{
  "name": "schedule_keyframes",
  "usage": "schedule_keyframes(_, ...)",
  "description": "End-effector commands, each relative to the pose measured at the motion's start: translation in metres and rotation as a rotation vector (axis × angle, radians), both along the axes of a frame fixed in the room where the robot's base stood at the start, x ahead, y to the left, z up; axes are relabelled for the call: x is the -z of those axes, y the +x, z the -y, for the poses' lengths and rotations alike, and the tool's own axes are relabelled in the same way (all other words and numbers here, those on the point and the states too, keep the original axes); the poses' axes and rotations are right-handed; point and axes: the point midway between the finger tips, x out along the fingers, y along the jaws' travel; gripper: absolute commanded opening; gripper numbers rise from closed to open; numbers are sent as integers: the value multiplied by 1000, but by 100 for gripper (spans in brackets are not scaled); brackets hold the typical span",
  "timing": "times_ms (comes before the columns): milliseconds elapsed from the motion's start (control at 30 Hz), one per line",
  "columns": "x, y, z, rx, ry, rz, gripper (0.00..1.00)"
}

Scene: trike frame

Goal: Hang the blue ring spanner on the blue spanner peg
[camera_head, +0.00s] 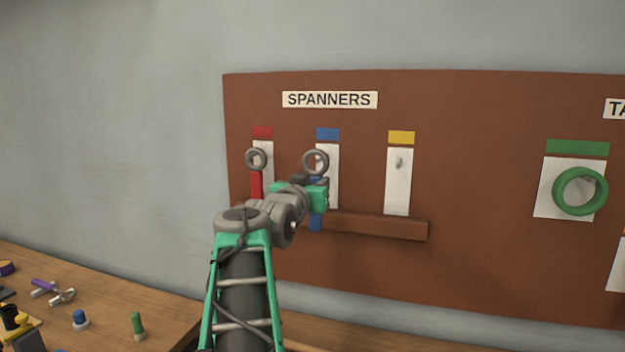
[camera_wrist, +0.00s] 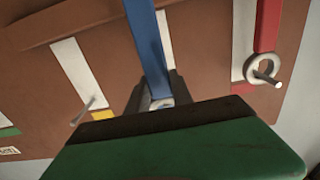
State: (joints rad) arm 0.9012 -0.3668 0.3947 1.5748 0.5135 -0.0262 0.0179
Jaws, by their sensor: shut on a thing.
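The blue ring spanner has a grey ring (camera_head: 316,162) at the top and a blue handle (camera_head: 315,223) hanging below. My gripper (camera_head: 317,183) is shut on it just below the ring, in front of the board. In the wrist view my gripper (camera_wrist: 157,93) closes on the spanner near its ring end, and the blue handle (camera_wrist: 147,40) runs up the picture. The ring overlaps the white strip (camera_head: 333,180) under the blue label (camera_head: 327,134). The blue spanner peg cannot be made out; whether the ring is around it, I cannot tell.
A red spanner (camera_head: 256,183) hangs on the left peg, beside my gripper. The yellow-labelled peg (camera_head: 399,162) is empty. A brown ledge (camera_head: 385,226) juts out below the strips. A green ring (camera_head: 580,191) hangs at the right. Tools lie on the bench (camera_head: 110,304).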

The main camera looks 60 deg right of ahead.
Motion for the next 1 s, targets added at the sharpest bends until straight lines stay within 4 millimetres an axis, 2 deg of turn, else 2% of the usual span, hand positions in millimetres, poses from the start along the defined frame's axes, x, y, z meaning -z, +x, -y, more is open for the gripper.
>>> schedule_keyframes(567,-3,6,40,1,-1,0,0)
schedule_keyframes(700,7,7,48,0,-2,1,0)
schedule_keyframes(1000,10,8,54,0,-3,2,0)
